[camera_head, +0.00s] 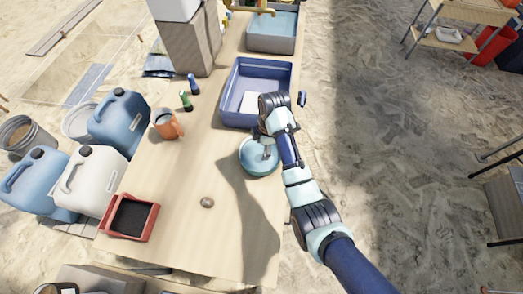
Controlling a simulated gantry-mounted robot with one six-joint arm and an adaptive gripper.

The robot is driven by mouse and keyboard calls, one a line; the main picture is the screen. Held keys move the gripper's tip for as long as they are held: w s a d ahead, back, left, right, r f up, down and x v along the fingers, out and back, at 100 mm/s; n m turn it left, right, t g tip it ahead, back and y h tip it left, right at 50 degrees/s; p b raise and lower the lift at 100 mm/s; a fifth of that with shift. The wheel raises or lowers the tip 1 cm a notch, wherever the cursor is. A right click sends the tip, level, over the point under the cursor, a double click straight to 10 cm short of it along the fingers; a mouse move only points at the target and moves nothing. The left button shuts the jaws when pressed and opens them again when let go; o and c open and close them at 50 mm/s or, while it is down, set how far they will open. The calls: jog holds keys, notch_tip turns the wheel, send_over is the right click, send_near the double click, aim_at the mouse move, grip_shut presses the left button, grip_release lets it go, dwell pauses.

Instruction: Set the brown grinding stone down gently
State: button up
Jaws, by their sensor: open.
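A small, rounded brown stone (207,202), which looks like the grinding stone, lies on the wooden table (180,225) near its front half. My gripper (266,152) is up and to the right of the stone, well apart from it, and is open. It points down over a round light-blue basin (258,168). The arm hides part of the basin, and what lies inside it is hard to make out.
A blue tub (228,110) with a white item inside stands behind the basin. A red tray (107,218) sits front left. The table around the stone is clear.

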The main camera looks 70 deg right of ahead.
notch_tip(320, 180, up, 6)
jog(key=p, duration=0.1)
jog(key=shift+s+d+r+p, duration=0.2)
jog(key=shift+s+p, duration=0.15)
jog(key=shift+p, duration=0.05)
jog(key=w+a+r+m+t+h, duration=0.1)
jog(key=w+a+r+m+t, duration=0.15)
jog(key=w+a, duration=0.55)
jog(key=w+a+r+m+t+h, duration=0.1)
jog(key=w+a+r+t+h, duration=0.15)
jog(key=w+a, duration=0.6)
jog(key=s+a+r+m+t+y, duration=0.1)
jog(key=a+r, duration=0.3)
jog(key=a, duration=0.4)
jog(key=s+a+r+m+t+y, duration=0.1)
jog(key=s+a+r+t, duration=0.2)
jog(key=a+r, duration=0.2)
jog(key=s+a+r+m+t+y, duration=0.1)
jog(key=a+r, duration=0.4)
jog(key=a, duration=0.6)
jog(key=shift+s+a+t, duration=0.15)
jog(key=shift+s+t, duration=0.35)
jog(key=shift+t, duration=0.3)
jog(key=shift+f+m, duration=0.1)
jog(key=shift+m, duration=0.15)
